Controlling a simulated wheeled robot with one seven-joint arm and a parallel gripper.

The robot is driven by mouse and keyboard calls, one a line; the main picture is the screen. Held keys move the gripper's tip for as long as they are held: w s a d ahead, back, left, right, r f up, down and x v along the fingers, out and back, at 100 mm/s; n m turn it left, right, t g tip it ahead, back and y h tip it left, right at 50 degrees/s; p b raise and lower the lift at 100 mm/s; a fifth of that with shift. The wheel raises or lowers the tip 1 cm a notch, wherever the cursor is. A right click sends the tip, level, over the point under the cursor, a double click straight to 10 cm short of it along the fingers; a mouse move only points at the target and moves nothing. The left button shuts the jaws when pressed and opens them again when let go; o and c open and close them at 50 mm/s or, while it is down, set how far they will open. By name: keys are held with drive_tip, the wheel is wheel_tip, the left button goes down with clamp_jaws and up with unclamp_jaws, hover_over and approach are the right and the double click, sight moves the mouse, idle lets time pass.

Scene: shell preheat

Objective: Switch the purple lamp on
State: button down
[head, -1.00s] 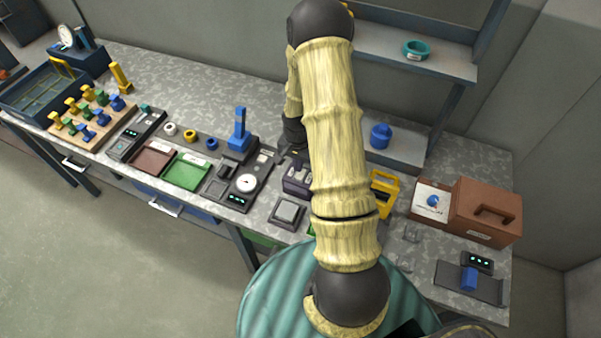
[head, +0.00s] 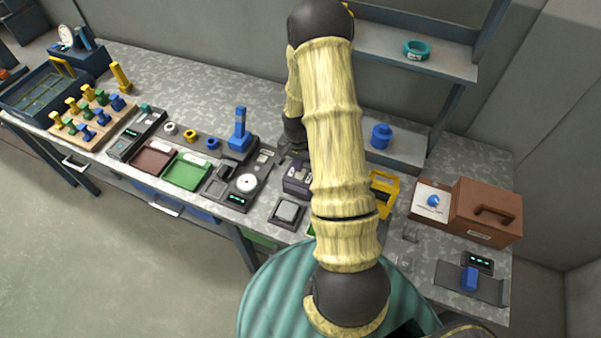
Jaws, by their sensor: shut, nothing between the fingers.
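A dark purple-grey box (head: 296,185) with pale switches or keys on top stands on the bench near the middle, its right part hidden behind my arm. I cannot make out a lit purple lamp; a lamp may be hidden behind my arm. My gripper (head: 287,153) is a small dark shape just behind this box, low over the bench. It looks shut and empty. I cannot tell whether it touches anything.
Left of the box are a panel with a dial (head: 246,183) and a blue upright handle (head: 239,130), and a green tray (head: 188,170). To the right are a yellow frame (head: 391,184) and a brown case (head: 487,212). A shelf (head: 440,62) stands behind.

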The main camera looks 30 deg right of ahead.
drive_tip(key=shift+f+b, duration=0.6)
drive_tip(key=shift+f, duration=0.3)
idle(0.5)
drive_tip(key=shift+r, duration=0.15)
drive_tip(key=shift+r+p, duration=2.5)
drive_tip(key=shift+r, duration=0.85)
drive_tip(key=s+a+r+n+t+b, duration=0.1)
drive_tip(key=s+a+r+n, duration=0.4)
drive_tip(key=r, duration=0.4)
drive_tip(key=s+a+r+n+t+b, duration=0.1)
drive_tip(key=s+a+r+n, duration=0.4)
drive_tip(key=s+a+r, duration=0.2)
wheel_tip(320, 180, up, 3)
drive_tip(key=shift+s+a+f+t, duration=0.1)
drive_tip(key=shift+s+a+t, duration=0.2)
drive_tip(key=shift+a, duration=0.5)
